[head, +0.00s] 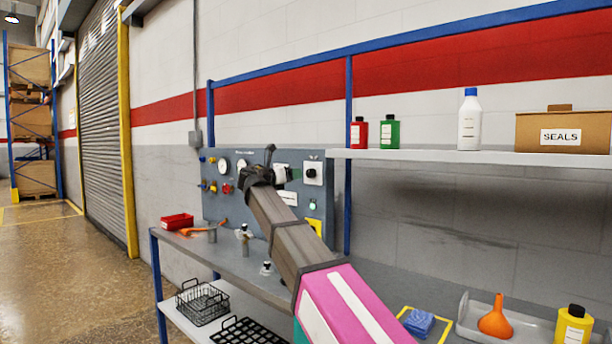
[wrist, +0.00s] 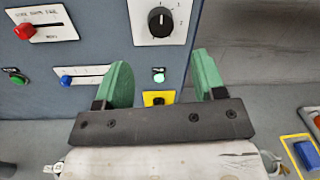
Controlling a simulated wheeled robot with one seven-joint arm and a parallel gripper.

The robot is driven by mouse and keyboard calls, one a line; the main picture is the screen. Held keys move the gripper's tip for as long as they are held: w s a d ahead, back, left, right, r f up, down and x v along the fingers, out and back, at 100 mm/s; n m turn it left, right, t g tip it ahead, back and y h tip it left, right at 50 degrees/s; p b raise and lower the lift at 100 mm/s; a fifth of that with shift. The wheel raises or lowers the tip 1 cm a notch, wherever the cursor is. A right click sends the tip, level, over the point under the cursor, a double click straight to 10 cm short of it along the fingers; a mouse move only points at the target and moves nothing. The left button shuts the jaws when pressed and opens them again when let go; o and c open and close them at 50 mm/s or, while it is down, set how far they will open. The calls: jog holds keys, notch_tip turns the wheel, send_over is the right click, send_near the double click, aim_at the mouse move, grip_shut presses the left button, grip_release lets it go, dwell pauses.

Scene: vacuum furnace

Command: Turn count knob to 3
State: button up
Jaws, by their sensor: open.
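The count knob appears to be the round black knob (wrist: 160,21) on a white plate with small numerals, at the top of the wrist view. A pale mark on it points roughly upward; the numeral it meets is too small or cut off to read. In the head view the knob (head: 312,173) sits on the grey panel, right of my gripper (head: 282,170). In the wrist view my gripper (wrist: 162,76) has its two green fingers apart with nothing between them. The knob lies beyond the fingertips, apart from them.
The panel (wrist: 100,25) also carries a red-handled slider (wrist: 24,31), a blue slider (wrist: 66,80), a green button (wrist: 18,79) and a lit indicator (wrist: 158,76). A workbench (head: 230,262) runs below, with a red bin (head: 177,221). A shelf (head: 450,155) with bottles extends right.

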aim_at(309, 173)
jog(key=x, duration=0.8)
jog(key=shift+w+d, duration=0.2)
jog(key=shift+d, duration=0.05)
jog(key=c, duration=0.9)
